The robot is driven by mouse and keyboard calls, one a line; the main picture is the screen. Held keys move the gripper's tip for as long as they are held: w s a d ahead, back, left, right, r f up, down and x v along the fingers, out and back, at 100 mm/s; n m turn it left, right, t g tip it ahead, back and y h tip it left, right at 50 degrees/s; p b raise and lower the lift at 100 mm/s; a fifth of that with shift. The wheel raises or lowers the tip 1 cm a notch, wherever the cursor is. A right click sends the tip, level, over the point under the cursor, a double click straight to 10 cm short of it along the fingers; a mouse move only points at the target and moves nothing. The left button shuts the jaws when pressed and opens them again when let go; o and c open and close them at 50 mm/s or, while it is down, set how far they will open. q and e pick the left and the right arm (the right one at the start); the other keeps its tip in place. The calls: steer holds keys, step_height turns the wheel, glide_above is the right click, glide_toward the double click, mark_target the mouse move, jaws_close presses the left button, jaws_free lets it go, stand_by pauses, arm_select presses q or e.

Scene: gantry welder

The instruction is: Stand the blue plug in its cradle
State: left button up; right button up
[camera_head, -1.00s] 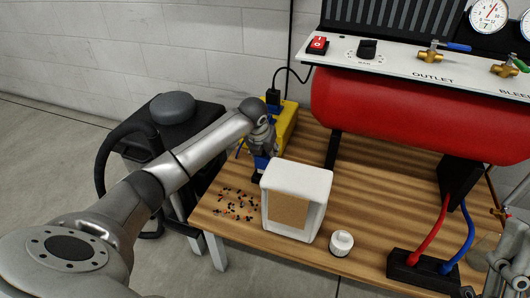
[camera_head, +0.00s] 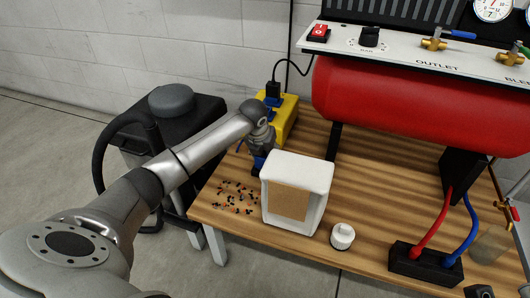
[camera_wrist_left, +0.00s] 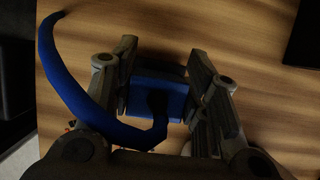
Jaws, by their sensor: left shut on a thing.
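My left gripper (camera_head: 261,150) is low over the wooden table, between the yellow box and the white holder. It is shut on the blue plug (camera_wrist_left: 158,97), a blue block between its two fingers in the left wrist view. A blue cable (camera_wrist_left: 66,82) curves away from the plug to the left in that view. In the head view only a little blue (camera_head: 258,162) shows below the gripper, and the white holder hides part of that spot. I cannot pick out the cradle for certain.
The white holder (camera_head: 312,174) stands right beside the left gripper. A yellow box (camera_head: 286,118) is behind it. Small loose bits (camera_head: 235,195) lie to its left. A white-capped jar (camera_head: 342,236), a black block (camera_head: 424,265) with red and blue hoses, and a red tank (camera_head: 410,110) are right.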

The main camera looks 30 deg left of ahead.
arm_select(q)
steer(key=o, duration=1.1)
steer(key=shift+o, duration=0.2)
steer(key=v, duration=1.2)
steer(key=shift+s+f, duration=0.1)
steer(key=shift+s, duration=0.05)
